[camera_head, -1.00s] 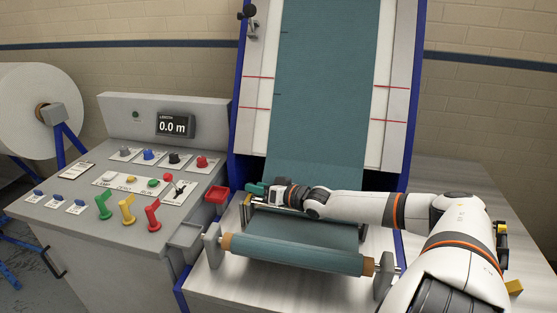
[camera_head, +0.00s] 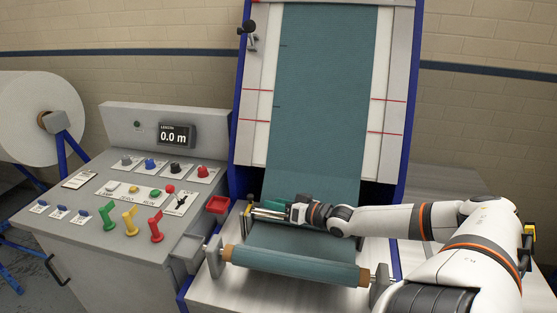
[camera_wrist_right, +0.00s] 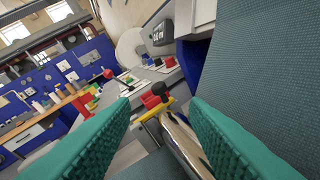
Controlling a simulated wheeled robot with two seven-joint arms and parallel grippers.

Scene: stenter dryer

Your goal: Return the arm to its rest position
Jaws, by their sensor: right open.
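My right arm reaches in from the right in the head view, over the cloth below the sloped panel. My right gripper (camera_head: 268,209) is above the blue-green cloth (camera_head: 300,236), near a metal bar that crosses it. In the wrist view the two green finger pads of the right gripper (camera_wrist_right: 160,108) stand wide apart. A shiny metal bar (camera_wrist_right: 186,145) with a black knob (camera_wrist_right: 161,89) at its end lies beyond and between them. I cannot tell whether a finger touches it. My left gripper is not in view.
A cloth roll (camera_head: 295,265) lies on its holder in front of the arm. A red tray (camera_head: 217,205) is left of the gripper. The control panel (camera_head: 120,205) with coloured levers and knobs stands farther left. The grey table (camera_head: 440,180) behind the arm looks clear.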

